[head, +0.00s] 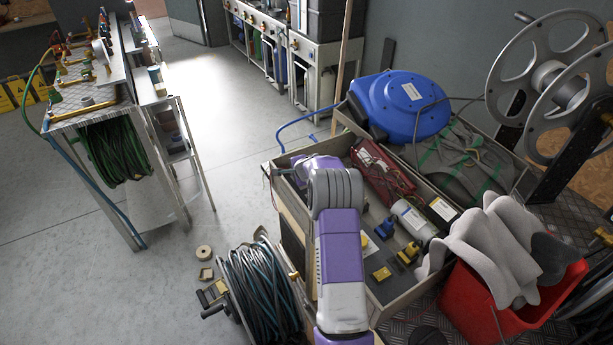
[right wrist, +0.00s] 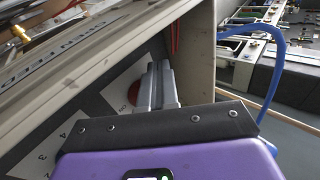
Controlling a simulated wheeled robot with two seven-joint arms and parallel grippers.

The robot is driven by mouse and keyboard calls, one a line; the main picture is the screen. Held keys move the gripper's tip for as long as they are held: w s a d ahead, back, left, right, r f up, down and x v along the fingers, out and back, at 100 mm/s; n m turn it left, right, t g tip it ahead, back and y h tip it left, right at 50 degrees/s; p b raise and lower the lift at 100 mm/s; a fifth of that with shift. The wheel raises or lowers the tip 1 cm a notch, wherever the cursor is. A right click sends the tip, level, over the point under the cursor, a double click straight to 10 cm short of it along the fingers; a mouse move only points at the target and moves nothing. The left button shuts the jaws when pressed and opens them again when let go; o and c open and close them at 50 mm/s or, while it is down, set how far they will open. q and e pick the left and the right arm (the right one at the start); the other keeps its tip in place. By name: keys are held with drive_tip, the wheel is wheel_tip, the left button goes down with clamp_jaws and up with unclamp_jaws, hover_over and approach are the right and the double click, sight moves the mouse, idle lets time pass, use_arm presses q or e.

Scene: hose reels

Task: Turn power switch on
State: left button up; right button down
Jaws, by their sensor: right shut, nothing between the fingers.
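My right gripper (right wrist: 159,64) is shut and empty. Its fingers lie in front of the red part and hide some of it; I cannot tell whether they touch it. The switch's position cannot be read. In the head view my purple arm reaches down over the crate's left side, and its gripper is hidden. My left gripper is not in view.
A cable reel (head: 262,292) stands at the crate's left. A metal cart (head: 165,215) is farther left, with open floor between.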

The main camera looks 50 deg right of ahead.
drive_tip(key=shift+s+d, duration=0.15)
idle(0.3)
drive_tip(key=shift+s+d+b, duration=0.3)
drive_tip(key=shift+s+d, duration=0.15)
drive_tip(key=shift+d, duration=0.1)
drive_tip(key=shift+s+r, duration=0.35)
drive_tip(key=shift+s, duration=0.05)
drive_tip(key=a+v, duration=0.1)
drive_tip(key=v, duration=0.5)
drive_tip(key=shift+w+r, duration=0.15)
drive_tip(key=shift+a, duration=0.2)
